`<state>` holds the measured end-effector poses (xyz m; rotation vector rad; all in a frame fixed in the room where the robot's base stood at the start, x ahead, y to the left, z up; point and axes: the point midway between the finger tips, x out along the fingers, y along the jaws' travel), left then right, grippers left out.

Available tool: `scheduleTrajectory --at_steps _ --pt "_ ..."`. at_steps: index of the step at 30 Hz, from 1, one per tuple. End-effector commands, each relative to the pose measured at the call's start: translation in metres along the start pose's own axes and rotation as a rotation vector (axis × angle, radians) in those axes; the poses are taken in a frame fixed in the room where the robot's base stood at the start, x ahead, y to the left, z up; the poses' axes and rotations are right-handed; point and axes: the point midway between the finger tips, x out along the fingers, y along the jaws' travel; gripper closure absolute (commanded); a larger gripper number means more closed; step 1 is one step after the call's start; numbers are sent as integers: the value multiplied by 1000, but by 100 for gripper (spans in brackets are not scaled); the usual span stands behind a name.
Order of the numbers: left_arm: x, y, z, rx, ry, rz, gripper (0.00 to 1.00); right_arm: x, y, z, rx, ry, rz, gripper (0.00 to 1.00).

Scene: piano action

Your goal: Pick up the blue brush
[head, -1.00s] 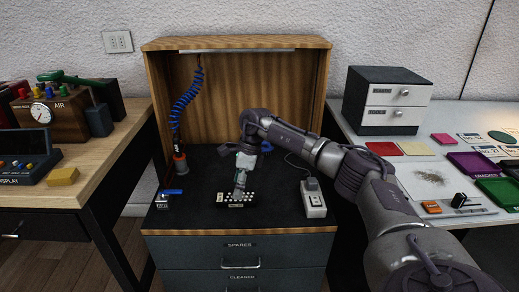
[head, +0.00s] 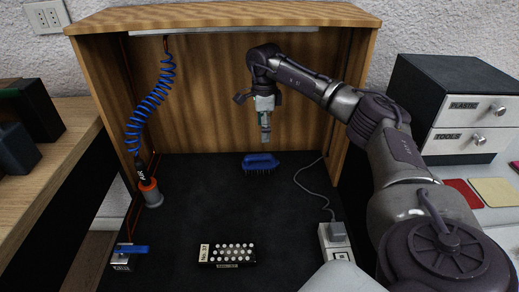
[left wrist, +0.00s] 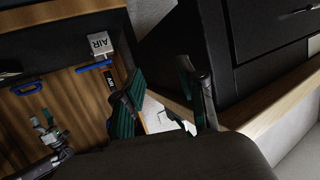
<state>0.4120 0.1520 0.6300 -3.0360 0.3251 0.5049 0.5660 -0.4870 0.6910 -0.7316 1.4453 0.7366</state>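The blue brush (head: 261,162) lies bristles down on the dark bench top inside the wooden booth, near its back wall. My right gripper (head: 265,138) points down, above the brush in the picture and apart from it. It is seen edge-on, so its finger gap is hard to judge, and I see nothing held in it. My left gripper is outside the head view. In the left wrist view its two teal-padded fingers (left wrist: 163,100) are spread apart with nothing between them.
A black No. 37 block with white studs (head: 228,255) sits front centre. A blue-handled air valve (head: 124,257) and a coiled blue hose (head: 148,105) are at left. A power strip (head: 336,243) with a cable is at right. The bench middle is clear.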

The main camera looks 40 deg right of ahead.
Motion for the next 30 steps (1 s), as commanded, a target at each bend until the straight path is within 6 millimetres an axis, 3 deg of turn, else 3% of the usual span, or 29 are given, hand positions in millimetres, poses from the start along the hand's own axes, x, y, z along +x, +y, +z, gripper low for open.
scheduleTrajectory --at_steps 5,15,26,30 --pt "3 2 -14 0 91 6 60 17 1 0 0 2 3 18" --pt "-8 12 -81 -7 492 29 60 74 0 1 0 0 2 18" --pt "-24 16 -109 -13 680 40 60 95 1 3 0 0 1 18" --pt "-42 19 -128 -20 844 49 60 111 3 6 0 1 2 18"
